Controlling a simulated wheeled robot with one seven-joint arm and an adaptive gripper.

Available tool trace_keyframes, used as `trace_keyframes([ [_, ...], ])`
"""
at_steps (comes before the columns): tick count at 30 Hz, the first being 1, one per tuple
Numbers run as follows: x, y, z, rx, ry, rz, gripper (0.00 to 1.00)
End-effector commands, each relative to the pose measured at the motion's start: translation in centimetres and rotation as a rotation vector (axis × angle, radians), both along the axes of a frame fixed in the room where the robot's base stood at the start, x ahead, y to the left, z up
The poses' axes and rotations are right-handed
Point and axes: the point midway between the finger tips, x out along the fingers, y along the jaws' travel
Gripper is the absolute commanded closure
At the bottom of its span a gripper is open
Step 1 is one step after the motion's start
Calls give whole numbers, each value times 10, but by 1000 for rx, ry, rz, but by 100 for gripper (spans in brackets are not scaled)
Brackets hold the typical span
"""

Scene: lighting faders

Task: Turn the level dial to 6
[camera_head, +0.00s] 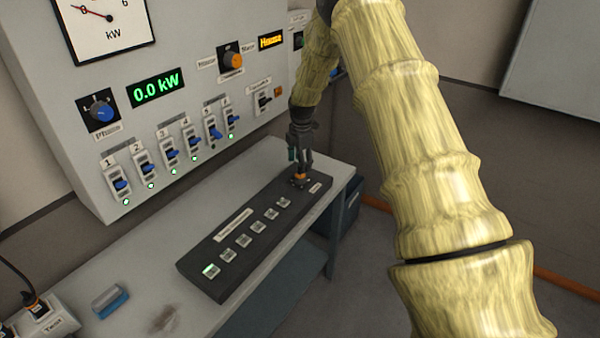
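A small orange knob (300,176) sits at the far right end of the long black console (187,266) on the bench, beside a small white label I cannot read. It appears to be the level dial; its pointer and setting are too small to tell. My gripper (301,164) points down directly over this knob, with its dark fingers at or just above it. Whether the fingers touch or grip the knob cannot be told. The gripper and its fingers hide part of the knob.
The grey wall panel (40,75) stands behind, with a blue dial (103,113), an orange dial (233,61), numbered blue switches and a green "0.0 kW" display (155,88). Several square buttons line the console, the nearest lit green (210,270). A blue-and-grey block (110,301) lies front left.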

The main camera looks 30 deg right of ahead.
Motion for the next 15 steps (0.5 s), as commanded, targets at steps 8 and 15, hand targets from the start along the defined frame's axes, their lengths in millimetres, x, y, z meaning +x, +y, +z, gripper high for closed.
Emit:
trace_keyframes([
  [8,0,-3,-33,-1,2,-3,42],
  [15,2,-4,-55,-1,1,-4,42],
])
